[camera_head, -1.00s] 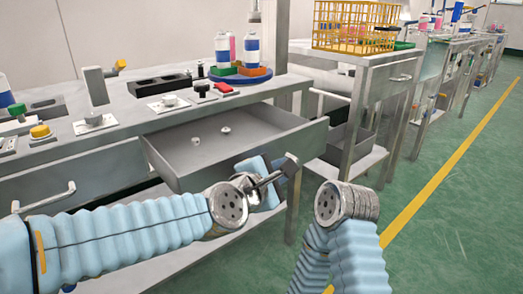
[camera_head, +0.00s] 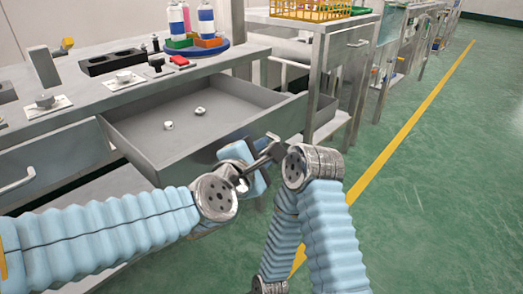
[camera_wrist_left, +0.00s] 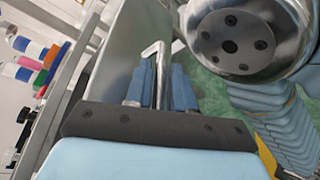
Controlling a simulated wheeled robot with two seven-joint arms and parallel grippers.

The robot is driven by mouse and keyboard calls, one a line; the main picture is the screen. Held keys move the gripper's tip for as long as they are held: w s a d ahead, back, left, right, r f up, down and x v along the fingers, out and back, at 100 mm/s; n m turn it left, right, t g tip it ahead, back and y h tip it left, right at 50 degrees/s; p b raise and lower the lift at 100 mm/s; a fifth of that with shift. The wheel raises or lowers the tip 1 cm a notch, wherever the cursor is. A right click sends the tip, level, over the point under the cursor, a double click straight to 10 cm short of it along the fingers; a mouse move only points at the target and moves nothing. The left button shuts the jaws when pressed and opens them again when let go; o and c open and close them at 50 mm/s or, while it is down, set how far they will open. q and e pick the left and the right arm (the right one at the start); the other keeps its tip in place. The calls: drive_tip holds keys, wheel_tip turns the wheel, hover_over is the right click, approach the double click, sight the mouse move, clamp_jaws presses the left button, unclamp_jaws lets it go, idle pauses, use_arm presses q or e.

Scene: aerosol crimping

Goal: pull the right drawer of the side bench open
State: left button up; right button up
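The right drawer (camera_head: 200,122) of the side bench stands well open, its grey tray showing with two small white pieces (camera_head: 199,110) inside. My left gripper (camera_head: 262,160) is at the drawer's front panel. In the left wrist view, the bent metal handle (camera_wrist_left: 159,48) runs between the two blue fingers of my left gripper (camera_wrist_left: 160,88), which look closed on it. The drawer front (camera_wrist_left: 115,65) shows beside them. My right arm rises at the lower middle of the head view; its gripper cannot be made out.
The bench top (camera_head: 90,92) carries a black block (camera_head: 112,62), small fixtures and a round blue tray (camera_head: 215,48) with bottles. A metal table with a yellow basket (camera_head: 310,8) stands to the right of the drawer. Green floor (camera_head: 430,190) lies open on the right.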

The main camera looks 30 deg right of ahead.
use_arm(q)
drive_tip(key=p+v, duration=0.1)
drive_tip(key=v, duration=1.2)
drive_tip(key=shift+s+a, duration=0.25)
drive_tip(key=shift+a, duration=0.1)
